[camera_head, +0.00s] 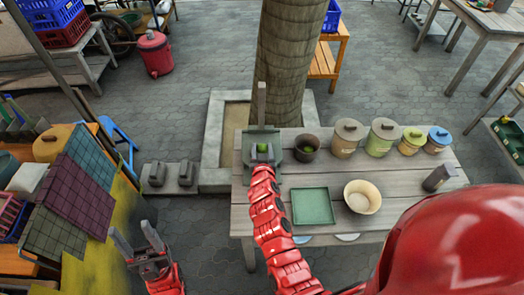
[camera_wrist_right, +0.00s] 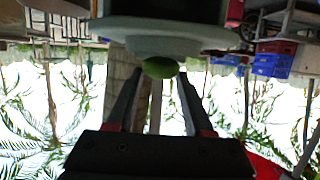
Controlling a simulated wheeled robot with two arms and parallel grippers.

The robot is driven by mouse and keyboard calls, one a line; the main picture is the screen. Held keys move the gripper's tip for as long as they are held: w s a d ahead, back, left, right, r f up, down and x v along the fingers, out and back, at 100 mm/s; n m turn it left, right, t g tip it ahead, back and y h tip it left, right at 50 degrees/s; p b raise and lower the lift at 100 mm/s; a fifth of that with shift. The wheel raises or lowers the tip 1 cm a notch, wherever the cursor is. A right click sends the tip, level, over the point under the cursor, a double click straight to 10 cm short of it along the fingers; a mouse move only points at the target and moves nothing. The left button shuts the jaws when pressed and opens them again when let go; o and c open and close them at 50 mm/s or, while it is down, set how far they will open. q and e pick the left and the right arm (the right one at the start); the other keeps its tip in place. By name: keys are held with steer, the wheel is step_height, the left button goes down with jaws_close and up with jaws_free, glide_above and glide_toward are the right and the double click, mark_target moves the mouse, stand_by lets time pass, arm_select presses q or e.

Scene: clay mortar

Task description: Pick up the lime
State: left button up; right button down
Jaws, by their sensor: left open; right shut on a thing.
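The green lime (camera_head: 262,148) is small in the head view, at the left end of the wooden table. In the right wrist view the lime (camera_wrist_right: 160,67) sits between the fingertips of my right gripper (camera_wrist_right: 160,76), which is shut on it. A pale round disc (camera_wrist_right: 120,27) is right against the lime there; I cannot tell whether they touch. In the head view my right gripper (camera_head: 262,158) is over a dark grey-green object with a tall grey upright behind it. My left gripper (camera_head: 138,245) is open and empty, away from the table.
On the table (camera_head: 340,170) are a dark pot (camera_head: 306,147), a green tray (camera_head: 312,206), a cream bowl (camera_head: 362,197), several lidded pots (camera_head: 384,137) and a grey block (camera_head: 438,178). A tree trunk (camera_head: 285,70) stands behind. A cluttered stall (camera_head: 70,190) is at left.

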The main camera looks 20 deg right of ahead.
steer(key=shift+s+r+b, duration=0.25)
steer(key=shift+r+b, duration=0.05)
steer(key=shift+r, duration=0.15)
steer(key=shift+s+r+b, duration=0.2)
steer(key=shift+r+b, duration=0.05)
steer(key=shift+r, duration=0.2)
steer(key=s+d+r+b, duration=0.1)
steer(key=s+b, duration=0.2)
steer(key=s, duration=1.2)
steer(key=shift+d+r, duration=0.25)
steer(key=shift+r, duration=0.15)
steer(key=shift+f+b, duration=0.1)
steer(key=shift+b, duration=0.2)
